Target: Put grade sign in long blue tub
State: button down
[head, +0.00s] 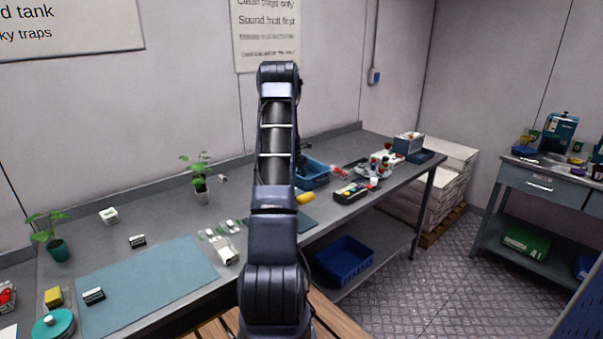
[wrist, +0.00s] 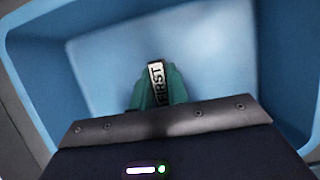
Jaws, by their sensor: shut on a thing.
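The grade sign (wrist: 157,84) is a small dark block with a white face lettered "FIRST". My gripper (wrist: 157,88) is shut on it, with green fingertips on both sides. In the wrist view the sign is over the inside of the long blue tub (wrist: 28,75), whose pale blue floor and walls surround it. I cannot tell whether the sign touches the floor. In the head view the tub (head: 316,174) stands on the grey bench behind my arm, which hides its left part. The gripper and sign are mostly hidden there.
Right of the tub are a dark tray of small items (head: 357,190) and a white rack with berries (head: 380,165). A darker blue bin (head: 345,260) sits on the lower shelf. A blue mat (head: 150,270) and a potted plant (head: 201,190) are left of my arm.

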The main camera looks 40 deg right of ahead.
dwell(0.3)
jog(key=c, duration=1.4)
grip_release()
